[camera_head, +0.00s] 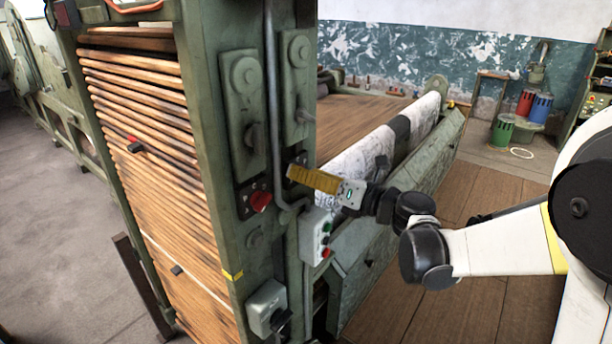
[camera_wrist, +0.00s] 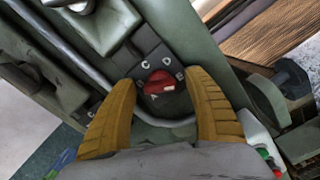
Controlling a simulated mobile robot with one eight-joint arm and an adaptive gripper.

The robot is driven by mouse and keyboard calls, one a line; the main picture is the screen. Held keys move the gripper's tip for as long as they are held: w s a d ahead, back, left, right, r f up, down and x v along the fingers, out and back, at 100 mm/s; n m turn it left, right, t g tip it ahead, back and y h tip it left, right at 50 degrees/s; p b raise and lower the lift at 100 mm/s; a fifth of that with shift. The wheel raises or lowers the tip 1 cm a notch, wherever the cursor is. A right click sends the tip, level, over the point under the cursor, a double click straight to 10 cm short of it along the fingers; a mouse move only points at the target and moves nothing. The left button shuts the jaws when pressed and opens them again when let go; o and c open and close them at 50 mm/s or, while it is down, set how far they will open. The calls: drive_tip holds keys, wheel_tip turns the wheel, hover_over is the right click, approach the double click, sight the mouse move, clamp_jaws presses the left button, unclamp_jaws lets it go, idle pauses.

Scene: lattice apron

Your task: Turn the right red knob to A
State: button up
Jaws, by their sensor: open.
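The right red knob (camera_wrist: 159,81) shows in the wrist view on a dark plate (camera_wrist: 148,52) with the letters C, D, B and A around it. Its red bar lies roughly crosswise in the picture; which letter it points to is unclear. My gripper (camera_wrist: 158,84) is open, with one yellow finger to each side of the knob and gaps between. In the head view my gripper (camera_head: 291,174) is at the right-hand plate (camera_head: 301,159) and hides that knob. The left red knob (camera_head: 260,201) is in plain view on its own plate.
A grey pipe (camera_head: 270,100) runs down between the two plates and bends beneath the right one. A box with green and red buttons (camera_head: 317,236) sits just below my gripper. A grey switch box (camera_head: 266,307) is lower down. A patterned roll (camera_head: 365,155) lies behind.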

drive_tip(key=c, duration=1.2)
drive_tip(key=shift+n, duration=0.3)
